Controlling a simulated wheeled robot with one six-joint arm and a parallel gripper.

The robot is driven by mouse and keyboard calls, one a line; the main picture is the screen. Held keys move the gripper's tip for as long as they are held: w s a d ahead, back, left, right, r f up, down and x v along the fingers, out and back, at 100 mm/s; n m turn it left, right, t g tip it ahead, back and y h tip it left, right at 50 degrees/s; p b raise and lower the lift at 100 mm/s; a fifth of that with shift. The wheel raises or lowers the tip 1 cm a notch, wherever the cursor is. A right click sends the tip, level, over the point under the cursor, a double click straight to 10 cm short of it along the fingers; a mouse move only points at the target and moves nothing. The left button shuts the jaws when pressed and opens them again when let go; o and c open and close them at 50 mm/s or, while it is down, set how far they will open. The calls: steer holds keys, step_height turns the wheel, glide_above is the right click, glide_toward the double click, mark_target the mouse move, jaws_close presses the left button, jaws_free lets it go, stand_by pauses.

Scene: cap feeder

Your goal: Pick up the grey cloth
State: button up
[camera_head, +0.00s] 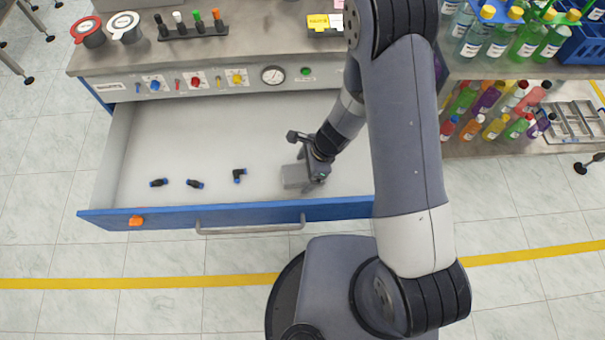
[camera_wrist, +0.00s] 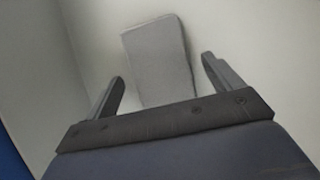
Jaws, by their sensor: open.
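The grey cloth (camera_head: 295,177) lies flat on the floor of the open drawer, close to its front wall, as a folded-looking rectangle. My gripper (camera_head: 307,178) is over it in the head view and partly hides it. In the wrist view the cloth (camera_wrist: 158,58) is a grey slab ahead of and between my two spread fingers (camera_wrist: 160,82). The fingers are open and nothing is held. The near end of the cloth is hidden behind the gripper body. I cannot tell how high the fingers are above the drawer floor.
The pulled-out drawer (camera_head: 160,215) has a blue front and a metal handle (camera_head: 250,230). Several small black fittings with blue ends (camera_head: 195,183) lie to the left in it. Its middle is bare. The worktop and control panel (camera_head: 200,82) stand behind it. A bottle shelf (camera_head: 500,65) is at right.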

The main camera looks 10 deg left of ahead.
mark_target(305, 172)
steer(key=shift+f, duration=0.1)
steer(key=c, duration=1.1)
steer(key=shift+o, duration=0.2)
step_height(305, 172, up, 10)
steer(key=p, duration=0.2)
steer(key=shift+p, duration=0.4)
